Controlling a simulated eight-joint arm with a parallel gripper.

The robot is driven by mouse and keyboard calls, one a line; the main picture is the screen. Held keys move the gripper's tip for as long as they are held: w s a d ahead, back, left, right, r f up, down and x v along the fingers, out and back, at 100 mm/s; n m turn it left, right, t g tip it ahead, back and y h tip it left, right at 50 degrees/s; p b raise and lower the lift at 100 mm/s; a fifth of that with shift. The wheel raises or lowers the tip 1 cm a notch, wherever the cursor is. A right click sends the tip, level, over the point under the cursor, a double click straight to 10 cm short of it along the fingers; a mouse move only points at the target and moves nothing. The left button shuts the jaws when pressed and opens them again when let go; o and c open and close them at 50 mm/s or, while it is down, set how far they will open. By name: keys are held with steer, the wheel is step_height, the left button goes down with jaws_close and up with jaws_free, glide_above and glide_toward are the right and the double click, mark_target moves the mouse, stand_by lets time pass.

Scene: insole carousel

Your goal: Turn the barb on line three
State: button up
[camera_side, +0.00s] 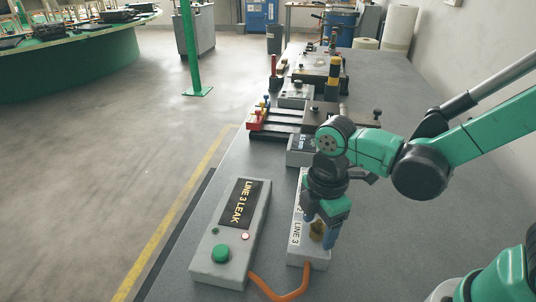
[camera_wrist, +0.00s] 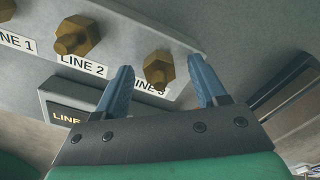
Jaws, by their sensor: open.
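The line three barb (camera_wrist: 158,70) is a brass fitting with a hex base on the grey manifold block (camera_side: 312,258), beside the LINE 3 label. It also shows as a brass spot in the side view (camera_side: 317,230). My gripper (camera_wrist: 163,72) is open, with one blue finger on each side of this barb. Gaps show between the barb and both fingers in the wrist view. Whether either finger touches it from the side cannot be told. The line two barb (camera_wrist: 77,38) and line one barb (camera_wrist: 7,10) stand in the same row.
An orange hose (camera_side: 280,295) runs between box and block. Fixtures crowd the bench behind; its right side is clear.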

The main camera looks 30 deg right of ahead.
jaws_close()
steer(key=shift+m, duration=0.3)
steer(key=m, duration=1.1)
steer(key=shift+m, duration=0.3)
steer(key=m, duration=1.2)
steer(key=shift+m, duration=0.3)
